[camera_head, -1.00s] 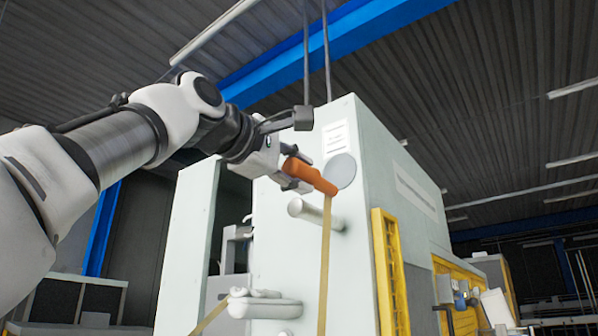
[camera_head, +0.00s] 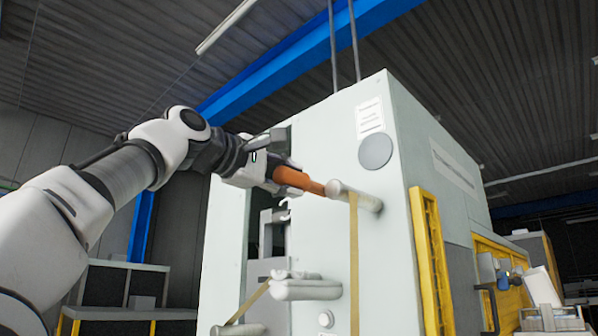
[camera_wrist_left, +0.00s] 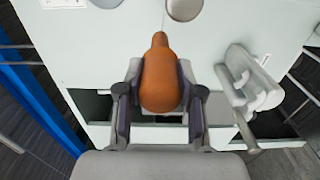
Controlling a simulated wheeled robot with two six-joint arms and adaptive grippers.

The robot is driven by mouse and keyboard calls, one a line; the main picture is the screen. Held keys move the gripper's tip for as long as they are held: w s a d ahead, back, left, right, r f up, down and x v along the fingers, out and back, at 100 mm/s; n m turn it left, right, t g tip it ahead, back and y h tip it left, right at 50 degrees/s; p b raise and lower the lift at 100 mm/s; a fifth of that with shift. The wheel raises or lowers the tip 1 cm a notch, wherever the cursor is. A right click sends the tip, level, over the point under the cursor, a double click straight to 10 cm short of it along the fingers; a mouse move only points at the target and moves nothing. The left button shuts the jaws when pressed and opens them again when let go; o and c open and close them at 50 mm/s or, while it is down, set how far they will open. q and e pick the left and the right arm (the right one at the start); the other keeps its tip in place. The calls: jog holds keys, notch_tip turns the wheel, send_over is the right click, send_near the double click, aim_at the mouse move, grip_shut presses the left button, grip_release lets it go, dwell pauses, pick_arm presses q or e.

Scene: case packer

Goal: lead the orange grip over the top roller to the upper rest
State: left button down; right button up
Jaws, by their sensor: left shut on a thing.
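My left gripper (camera_head: 275,178) is shut on the orange grip (camera_head: 300,181), which points right, its narrow end beside the pale top roller (camera_head: 362,198). A tan strap (camera_head: 354,265) hangs straight down from the roller, across the machine's front. The left wrist view shows the orange grip (camera_wrist_left: 160,80) between both fingers of the left gripper (camera_wrist_left: 160,100), and a pale round end (camera_wrist_left: 184,8), seemingly the roller's, just past the tip. A small white hook (camera_head: 285,204) shows below the gripper; I cannot tell whether it is the upper rest. My right gripper is out of view.
The pale machine cabinet (camera_head: 395,130) fills the middle, with a grey disc (camera_head: 375,151) above the roller. Lower white bars (camera_head: 305,290) stick out, with a diagonal strap (camera_head: 255,296) beside them. A dark opening lies behind the gripper. A yellow frame (camera_head: 425,255) is at right.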

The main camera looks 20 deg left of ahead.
pick_arm(q)
jog(key=w+a+f+b, duration=0.2)
jog(key=a+f+b, duration=0.4)
jog(key=f, duration=0.5)
jog(key=shift+w+a+b, duration=0.15)
jog(key=shift+a+b, duration=0.05)
jog(key=shift+b, duration=0.25)
jog(key=shift+f, duration=0.2)
jog(key=shift+f+b, duration=1.3)
jog(key=shift+b, duration=0.1)
grip_release()
